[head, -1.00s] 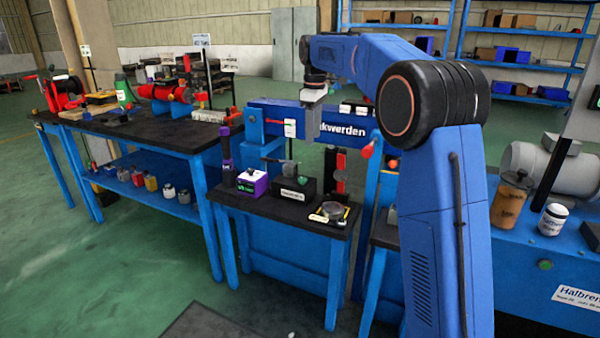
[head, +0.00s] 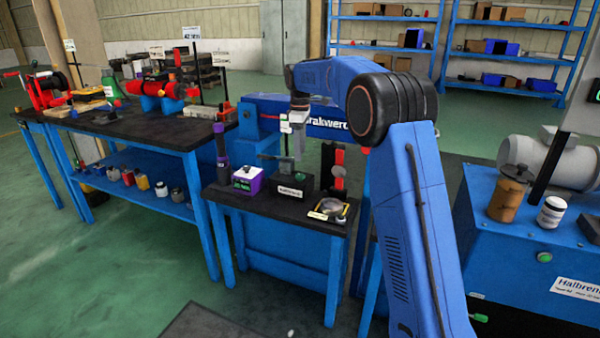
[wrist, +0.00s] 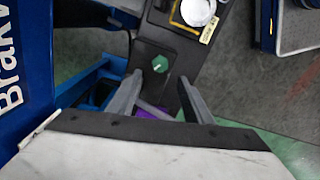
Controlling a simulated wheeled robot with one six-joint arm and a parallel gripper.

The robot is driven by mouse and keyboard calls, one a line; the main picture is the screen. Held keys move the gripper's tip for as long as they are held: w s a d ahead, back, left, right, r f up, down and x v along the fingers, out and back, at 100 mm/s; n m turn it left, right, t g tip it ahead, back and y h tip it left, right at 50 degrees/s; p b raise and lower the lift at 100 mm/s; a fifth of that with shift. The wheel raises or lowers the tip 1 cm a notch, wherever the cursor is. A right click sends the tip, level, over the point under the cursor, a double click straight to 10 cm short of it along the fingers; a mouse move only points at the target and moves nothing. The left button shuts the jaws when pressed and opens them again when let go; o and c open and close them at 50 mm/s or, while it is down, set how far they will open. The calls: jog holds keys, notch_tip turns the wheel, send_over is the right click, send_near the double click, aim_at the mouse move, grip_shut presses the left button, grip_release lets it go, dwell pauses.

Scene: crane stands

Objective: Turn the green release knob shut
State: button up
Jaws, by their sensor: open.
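The green release knob (wrist: 160,63) shows in the wrist view, with a pale pointer mark on its top. It sits on a dark box, which in the head view is the black box with a white label (head: 291,189) on the small bench. The knob is hard to make out in the head view. My gripper (wrist: 161,78) is open and empty. In the wrist view its two fingers reach toward the box, with the knob between their tips in the picture. In the head view my gripper (head: 297,124) hangs above the black box; I see no contact.
A purple and white box (head: 248,180) stands left of the black box. A round dish on a yellow-edged tray (head: 329,210) lies to the right. The blue beam (head: 328,124) runs close behind my gripper.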

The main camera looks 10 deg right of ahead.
aim_at(300, 175)
notch_tip(300, 175, down, 10)
jog(key=shift+r, duration=0.25)
jog(key=shift+c, duration=0.3)
jog(key=c, duration=1)
